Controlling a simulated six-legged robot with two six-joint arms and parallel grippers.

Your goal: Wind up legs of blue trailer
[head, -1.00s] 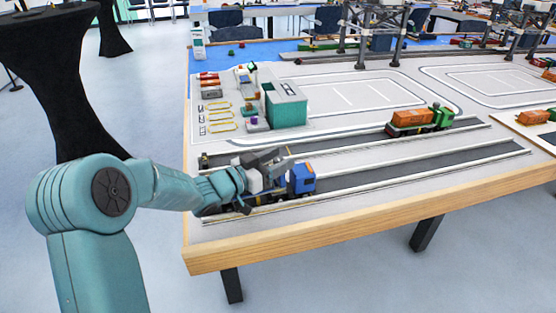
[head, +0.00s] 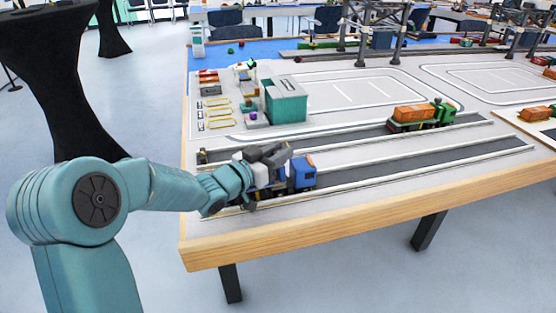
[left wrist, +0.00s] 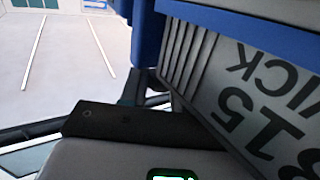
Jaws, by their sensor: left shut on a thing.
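The blue truck cab (head: 302,174) stands on the near road lane at the left of the table in the head view. The low dark trailer behind it is mostly hidden by my left gripper (head: 270,168). That gripper is at the trailer, just left of the cab, and is shut on part of it. The gripped part and the legs cannot be made out. In the left wrist view, a dark finger of the left gripper (left wrist: 140,125) lies close to a grey ribbed panel with large lettering (left wrist: 255,90) and a blue part (left wrist: 225,25). My right gripper is not in view.
A green engine with an orange container (head: 412,115) stands on the farther lane. A teal block (head: 286,100) and small loose pieces are at the back left. The wooden table edge (head: 350,222) runs along the front. The near lane right of the cab is clear.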

